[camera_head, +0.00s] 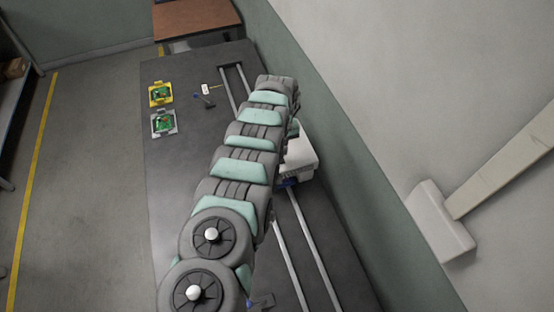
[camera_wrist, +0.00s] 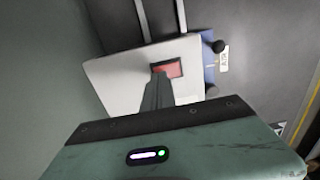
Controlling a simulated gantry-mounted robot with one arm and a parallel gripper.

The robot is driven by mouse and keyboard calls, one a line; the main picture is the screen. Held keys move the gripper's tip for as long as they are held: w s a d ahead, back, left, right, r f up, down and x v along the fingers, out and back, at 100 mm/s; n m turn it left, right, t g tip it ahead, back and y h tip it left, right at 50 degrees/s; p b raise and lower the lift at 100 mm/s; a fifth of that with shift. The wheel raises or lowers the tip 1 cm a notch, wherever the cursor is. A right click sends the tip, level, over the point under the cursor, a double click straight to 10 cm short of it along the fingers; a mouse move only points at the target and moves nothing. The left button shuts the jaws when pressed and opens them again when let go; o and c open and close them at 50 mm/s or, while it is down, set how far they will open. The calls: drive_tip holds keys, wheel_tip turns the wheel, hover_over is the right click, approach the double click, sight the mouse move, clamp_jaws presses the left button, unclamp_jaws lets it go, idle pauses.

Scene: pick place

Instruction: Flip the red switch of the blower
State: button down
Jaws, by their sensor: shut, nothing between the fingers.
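The blower (camera_wrist: 115,75) is a white box, seen from above in the wrist view. Its red switch (camera_wrist: 173,68) sits in a dark frame near its upper right part. My gripper (camera_wrist: 158,76) is shut and empty, and its fingertips overlap the left end of the switch in this view. I cannot tell whether they touch it. In the head view the blower (camera_head: 302,153) shows at the right of my arm, partly hidden by it. My gripper and the switch are hidden there.
Two rails (camera_head: 303,255) run along the dark table (camera_head: 165,200). A yellow fixture (camera_head: 160,94) and a grey fixture (camera_head: 163,123) with green boards stand at the left. A wall is close on the right. A black knob (camera_wrist: 219,46) and blue part are beside the blower.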

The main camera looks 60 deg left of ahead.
drive_tip(key=shift+f+b, duration=0.75)
drive_tip(key=shift+f, duration=0.25)
idle(0.5)
drive_tip(key=shift+r, duration=0.1)
wheel_tip(320, 180, up, 7)
drive_tip(key=p, duration=0.6)
drive_tip(key=shift+s, duration=0.1)
idle(0.6)
